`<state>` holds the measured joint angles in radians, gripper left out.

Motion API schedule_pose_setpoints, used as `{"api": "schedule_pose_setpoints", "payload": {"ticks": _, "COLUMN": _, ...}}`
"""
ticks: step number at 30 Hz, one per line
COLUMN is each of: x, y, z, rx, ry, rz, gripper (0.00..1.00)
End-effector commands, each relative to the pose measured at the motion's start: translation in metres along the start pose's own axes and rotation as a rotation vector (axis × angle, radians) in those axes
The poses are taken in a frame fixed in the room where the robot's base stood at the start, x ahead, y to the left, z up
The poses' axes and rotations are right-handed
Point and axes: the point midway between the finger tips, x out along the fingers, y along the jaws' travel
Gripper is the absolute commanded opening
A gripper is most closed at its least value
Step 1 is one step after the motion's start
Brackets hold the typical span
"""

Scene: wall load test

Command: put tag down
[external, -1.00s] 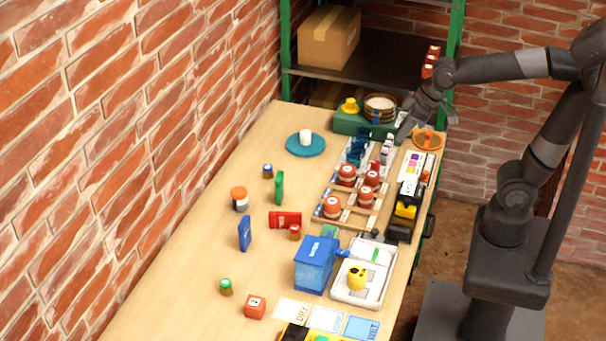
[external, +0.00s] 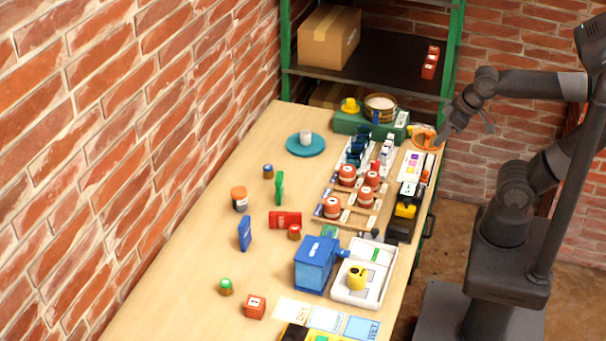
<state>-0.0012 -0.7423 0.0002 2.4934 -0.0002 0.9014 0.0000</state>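I cannot make out a tag for certain. A white card with coloured squares (external: 412,166) lies on the table just in front of the dish. An orange and dark slim item (external: 428,168) lies to the right of that card, at the table's right edge.
A green box (external: 350,124) with a round sieve (external: 380,106) stands at the back. Wooden racks with red jars (external: 347,175) and a white tray (external: 378,290) crowd the right side. A teal plate (external: 292,149) holds a white cup.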

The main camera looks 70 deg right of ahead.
Motion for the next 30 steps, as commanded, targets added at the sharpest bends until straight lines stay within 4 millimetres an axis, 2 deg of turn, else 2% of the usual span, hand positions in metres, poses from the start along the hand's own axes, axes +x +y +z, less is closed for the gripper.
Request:
{"api": "schedule_pose_setpoints", "payload": {"ticks": 5, "x": 0.003, "y": -0.005, "z": -0.030, "rx": -0.021, "ry": -0.036, "rz": -0.006, "gripper": 0.39}}
{"api": "schedule_pose_setpoints", "payload": {"ticks": 14, "x": 0.029, "y": -0.025, "z": -0.112, "rx": -0.077, "ry": -0.130, "rz": -0.022, "gripper": 0.39}}
{"api": "schedule_pose_setpoints", "payload": {"ticks": 23, "x": 0.082, "y": -0.054, "z": -0.185, "rx": -0.137, "ry": -0.223, "rz": -0.038, "gripper": 0.39}}
{"api": "schedule_pose_setpoints", "payload": {"ticks": 30, "x": 0.142, "y": -0.084, "z": -0.232, "rx": -0.183, "ry": -0.297, "rz": -0.050, "gripper": 0.39}}
